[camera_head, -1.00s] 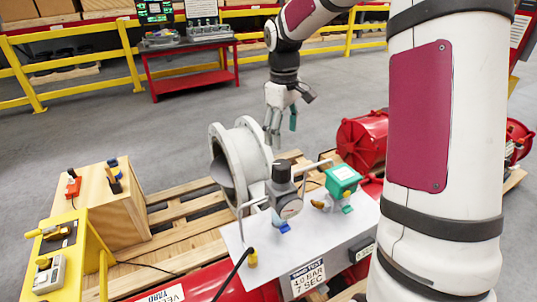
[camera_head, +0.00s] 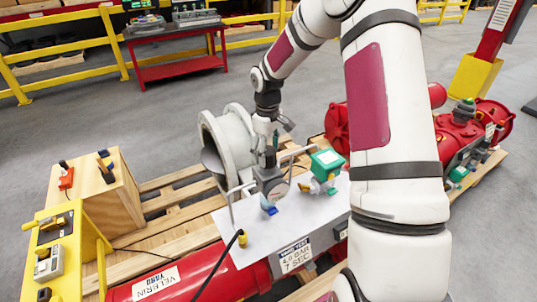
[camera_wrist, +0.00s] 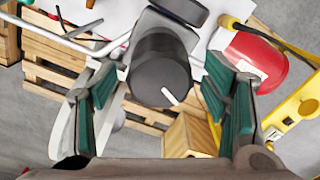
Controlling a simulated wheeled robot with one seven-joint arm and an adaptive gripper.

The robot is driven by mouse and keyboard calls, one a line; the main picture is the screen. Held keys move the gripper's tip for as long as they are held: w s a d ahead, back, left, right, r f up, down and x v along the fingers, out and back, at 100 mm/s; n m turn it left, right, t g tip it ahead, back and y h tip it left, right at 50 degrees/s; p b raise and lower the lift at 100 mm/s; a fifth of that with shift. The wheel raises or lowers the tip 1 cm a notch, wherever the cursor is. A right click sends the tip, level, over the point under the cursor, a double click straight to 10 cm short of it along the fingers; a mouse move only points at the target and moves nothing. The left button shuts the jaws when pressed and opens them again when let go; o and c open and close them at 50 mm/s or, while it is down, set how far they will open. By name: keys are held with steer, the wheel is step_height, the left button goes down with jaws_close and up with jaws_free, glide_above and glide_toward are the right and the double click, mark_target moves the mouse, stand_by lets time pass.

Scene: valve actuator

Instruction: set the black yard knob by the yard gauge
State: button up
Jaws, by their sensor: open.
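The black yard knob (camera_wrist: 160,68) is a dark round cap with a white pointer line, large in the wrist view. It sits on top of a grey regulator (camera_head: 271,184) on the white panel, in the head view. My gripper (camera_head: 269,152) is right above the regulator and hides the knob there. In the wrist view its teal-padded fingers are apart, one on each side of the knob, with gaps visible; I cannot tell any contact. The yard gauge is on the regulator's front; its dial cannot be read in either view.
A metal guard bar (camera_head: 236,200) stands left of the regulator. A green-topped valve (camera_head: 326,164) is close on its right. A sign (camera_head: 294,255) reads 4.0 bar, 7 sec. A grey flanged pipe (camera_head: 228,140) stands behind, and a yellow stand (camera_head: 62,255) is at the left.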

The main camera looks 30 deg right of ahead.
steer(key=shift+f, duration=0.85)
steer(key=c, duration=1.2)
steer(key=shift+o, duration=0.2)
steer(key=shift+m, duration=0.4)
steer(key=m+b, duration=0.1)
steer(key=m, duration=0.4)
steer(key=shift+m+b, duration=0.35)
steer(key=shift+m, duration=0.05)
steer(key=m+b, duration=0.1)
steer(key=m, duration=0.4)
steer(key=shift+b, duration=0.3)
